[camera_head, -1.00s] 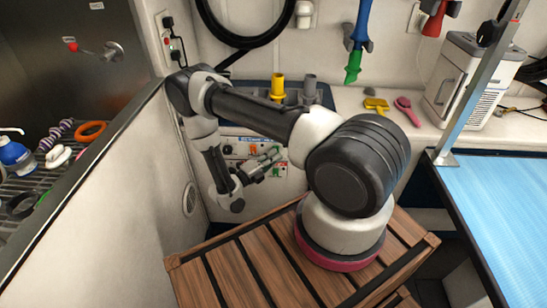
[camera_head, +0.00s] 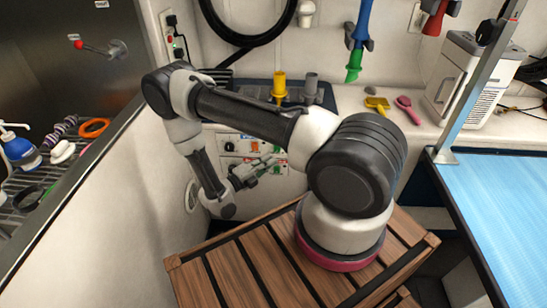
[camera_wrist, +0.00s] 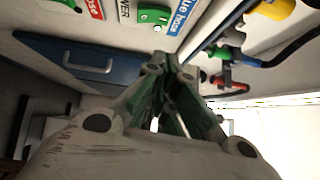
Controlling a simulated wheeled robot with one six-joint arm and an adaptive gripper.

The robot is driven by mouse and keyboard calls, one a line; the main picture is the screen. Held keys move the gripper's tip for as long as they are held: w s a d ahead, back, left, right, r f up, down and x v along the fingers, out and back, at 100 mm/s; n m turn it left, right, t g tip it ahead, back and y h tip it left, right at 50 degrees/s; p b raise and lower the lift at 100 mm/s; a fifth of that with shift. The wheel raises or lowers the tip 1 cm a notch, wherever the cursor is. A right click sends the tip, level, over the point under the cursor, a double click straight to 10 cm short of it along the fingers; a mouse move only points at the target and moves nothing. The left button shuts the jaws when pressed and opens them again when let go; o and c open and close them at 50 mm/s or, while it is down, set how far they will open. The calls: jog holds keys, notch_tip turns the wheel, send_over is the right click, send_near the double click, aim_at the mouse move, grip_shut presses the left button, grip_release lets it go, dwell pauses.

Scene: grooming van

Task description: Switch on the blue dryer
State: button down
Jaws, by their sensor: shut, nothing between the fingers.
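A pale control panel (camera_head: 229,146) with an orange switch and a green switch is on the low front behind my arm. In the wrist view, a label reading "blue hose" (camera_wrist: 184,14) is beside a green switch (camera_wrist: 154,15); a "POWER" label is partly cut off. A blue nozzle (camera_head: 362,22) with a green end hangs on the back wall. My gripper (camera_head: 272,162) is shut and empty in front of the panel. In the wrist view, its fingertips (camera_wrist: 171,62) meet below the green switch and look apart from it. The arm hides part of the panel.
A slatted wooden top (camera_head: 232,277) is below my arm. A white partition (camera_head: 125,210) stands to the left, with a metal tub beyond. A blue table (camera_head: 505,210) is at right. In the wrist view, a dark blue drawer front (camera_wrist: 75,58) is left of the fingers.

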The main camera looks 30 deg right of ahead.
jog(key=s+a, duration=0.1)
jog(key=a, duration=0.5)
jog(key=shift+s+a+r, duration=0.15)
jog(key=shift+a+r, duration=0.15)
jog(key=shift+a, duration=0.1)
